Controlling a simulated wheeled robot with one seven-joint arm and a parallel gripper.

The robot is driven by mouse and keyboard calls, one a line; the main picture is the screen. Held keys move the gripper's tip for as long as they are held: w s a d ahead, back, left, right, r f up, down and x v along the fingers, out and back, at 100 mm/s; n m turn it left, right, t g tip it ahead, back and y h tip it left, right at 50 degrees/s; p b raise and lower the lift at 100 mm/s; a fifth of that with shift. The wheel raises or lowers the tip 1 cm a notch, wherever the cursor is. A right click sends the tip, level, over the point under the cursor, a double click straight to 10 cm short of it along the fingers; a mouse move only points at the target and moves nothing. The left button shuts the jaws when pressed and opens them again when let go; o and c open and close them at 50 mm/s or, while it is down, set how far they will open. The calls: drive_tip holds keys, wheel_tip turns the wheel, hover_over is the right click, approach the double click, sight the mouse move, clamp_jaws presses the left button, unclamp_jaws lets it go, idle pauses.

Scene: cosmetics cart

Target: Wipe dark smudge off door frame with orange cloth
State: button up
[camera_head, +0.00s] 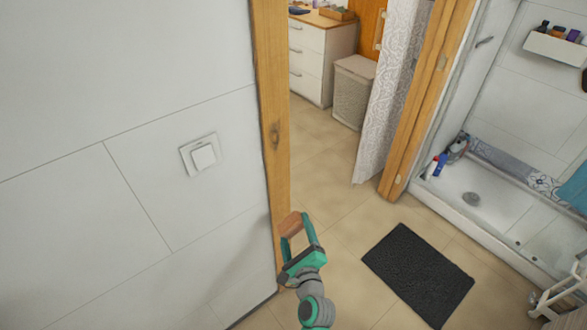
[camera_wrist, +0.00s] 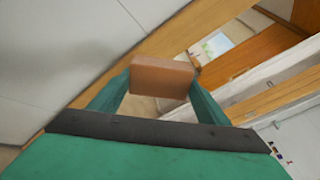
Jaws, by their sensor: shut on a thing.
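My gripper (camera_head: 297,228) is shut on the orange-brown cloth (camera_head: 290,224), which looks like a small folded block. In the wrist view the cloth (camera_wrist: 162,76) sits between the two green fingers of my gripper (camera_wrist: 160,85). The wooden door frame (camera_head: 268,70) runs down beside the white wall, and the cloth is at its lower part in the head view. I cannot tell whether they touch. The frame (camera_wrist: 205,28) also passes behind the cloth in the wrist view. A small darker mark (camera_head: 274,135) shows on the frame above the cloth; I cannot tell whether it is the smudge or wood grain.
A light switch (camera_head: 202,155) is on the wall left of the frame. Beyond the doorway are a white drawer unit (camera_head: 307,60), a hamper (camera_head: 353,95) and a curtain (camera_head: 388,95). A dark mat (camera_head: 418,274) lies on the floor before the shower tray (camera_head: 480,213).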

drive_tip(key=w+r+y, duration=0.1)
drive_tip(key=r, duration=0.3)
drive_tip(key=w+r+n+y, duration=0.1)
drive_tip(key=r, duration=0.3)
drive_tip(key=w+r+n+y, duration=0.1)
drive_tip(key=w+r, duration=0.1)
drive_tip(key=r, duration=0.3)
drive_tip(key=shift+a+g, duration=0.3)
drive_tip(key=shift+a, duration=0.1)
wheel_tip(320, 180, up, 11)
drive_tip(key=s+d+n+g+y, duration=0.1)
drive_tip(key=n+g+y, duration=0.1)
drive_tip(key=y, duration=0.1)
drive_tip(key=x, duration=0.5)
drive_tip(key=shift+w+a+r, duration=0.1)
drive_tip(key=shift+a+r, duration=0.15)
drive_tip(key=shift+a, duration=0.1)
drive_tip(key=shift+w, duration=0.15)
